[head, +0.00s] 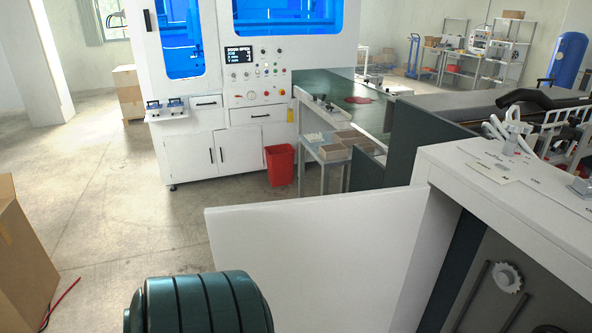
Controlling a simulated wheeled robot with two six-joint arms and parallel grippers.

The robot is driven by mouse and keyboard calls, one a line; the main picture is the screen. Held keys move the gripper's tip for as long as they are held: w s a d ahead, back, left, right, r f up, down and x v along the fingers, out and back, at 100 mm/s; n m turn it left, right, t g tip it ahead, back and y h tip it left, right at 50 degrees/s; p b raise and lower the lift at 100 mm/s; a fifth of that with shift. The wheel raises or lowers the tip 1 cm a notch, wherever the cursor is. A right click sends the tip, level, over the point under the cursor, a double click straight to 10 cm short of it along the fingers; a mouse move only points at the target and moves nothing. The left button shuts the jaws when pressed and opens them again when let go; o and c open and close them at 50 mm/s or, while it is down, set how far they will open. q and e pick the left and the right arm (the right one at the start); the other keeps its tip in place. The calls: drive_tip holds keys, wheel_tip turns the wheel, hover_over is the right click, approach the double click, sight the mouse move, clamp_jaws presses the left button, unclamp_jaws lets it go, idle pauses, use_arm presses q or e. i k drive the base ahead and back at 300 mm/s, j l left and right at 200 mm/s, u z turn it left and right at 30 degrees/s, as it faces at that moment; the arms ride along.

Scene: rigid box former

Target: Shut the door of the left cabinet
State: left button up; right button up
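A white door panel (315,262) stands open in the lower middle. It juts out to the left from the front corner of a white-topped machine cabinet (525,195) at the right. Its lower part runs out of the picture. The cabinet's open side shows a dark interior with a pale toothed wheel (507,277) and dark rods. Neither of my grippers is in view, so their states do not show.
A cardboard box (22,262) stands at the left edge with a red cable beside it. A red bin (280,164) stands by the white machine (225,140) at the back. Between them the concrete floor (110,200) is largely clear.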

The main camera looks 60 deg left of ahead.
sight(339, 263)
drive_tip(key=j+u, duration=0.4)
drive_tip(key=j, duration=1.75)
drive_tip(key=k, duration=0.1)
